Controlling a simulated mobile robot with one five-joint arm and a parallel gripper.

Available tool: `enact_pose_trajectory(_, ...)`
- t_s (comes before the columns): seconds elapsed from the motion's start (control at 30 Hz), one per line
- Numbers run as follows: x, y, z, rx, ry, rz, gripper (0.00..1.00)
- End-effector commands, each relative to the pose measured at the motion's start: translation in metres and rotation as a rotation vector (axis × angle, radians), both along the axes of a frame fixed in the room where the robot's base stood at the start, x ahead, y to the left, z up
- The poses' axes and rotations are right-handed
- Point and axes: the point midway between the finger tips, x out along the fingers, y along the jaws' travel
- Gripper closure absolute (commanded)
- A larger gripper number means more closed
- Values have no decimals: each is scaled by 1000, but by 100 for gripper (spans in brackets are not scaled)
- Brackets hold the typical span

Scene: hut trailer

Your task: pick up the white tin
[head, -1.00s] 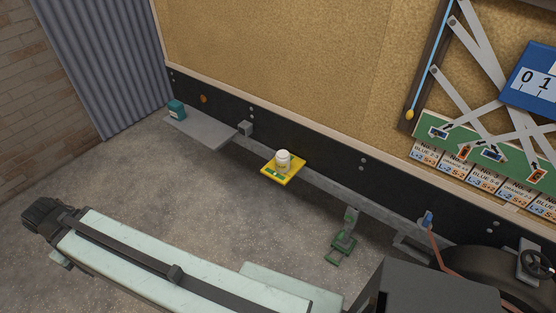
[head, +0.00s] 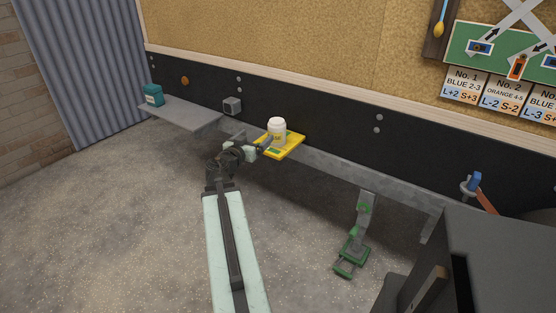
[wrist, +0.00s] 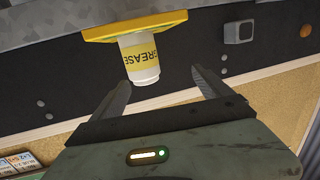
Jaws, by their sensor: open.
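The white tin (head: 277,131) has a white lid and a yellow label. It stands upright on a small yellow shelf (head: 291,148) on the black wall board. In the wrist view, which is upside down, the tin (wrist: 141,62) reads "GREASE" and the yellow shelf (wrist: 172,20) lies above it in the picture. My gripper (head: 262,145) is at the left front of the tin, close to the shelf. Its jaws (wrist: 160,80) are open and empty. The tin is just beyond the fingertips, nearer the left finger in the picture.
A grey shelf (head: 185,115) with a teal tin (head: 153,95) is at the left. A small grey box (head: 232,105) sits on the board between the shelves. A green-and-grey bracket (head: 354,240) hangs lower right. A dark cabinet (head: 490,260) stands at the right.

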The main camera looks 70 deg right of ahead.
Motion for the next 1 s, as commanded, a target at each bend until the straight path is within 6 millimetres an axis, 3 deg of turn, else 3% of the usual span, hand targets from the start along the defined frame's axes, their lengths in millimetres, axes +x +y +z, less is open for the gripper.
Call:
enact_pose_trajectory(0.03, -17, -11, -22, -30, -9, -10, 11)
enact_pose_trajectory(0.2, -42, -28, -21, -86, -25, -11, 11)
enact_pose_trajectory(0.37, -43, -32, -17, -91, -26, -10, 11)
enact_pose_trajectory(0.53, -43, -53, -17, -90, -26, -10, 11)
enact_pose_trajectory(0.73, -44, -62, -17, -90, -25, -10, 11)
enact_pose_trajectory(1.0, -44, -106, -17, -89, -25, -10, 11)
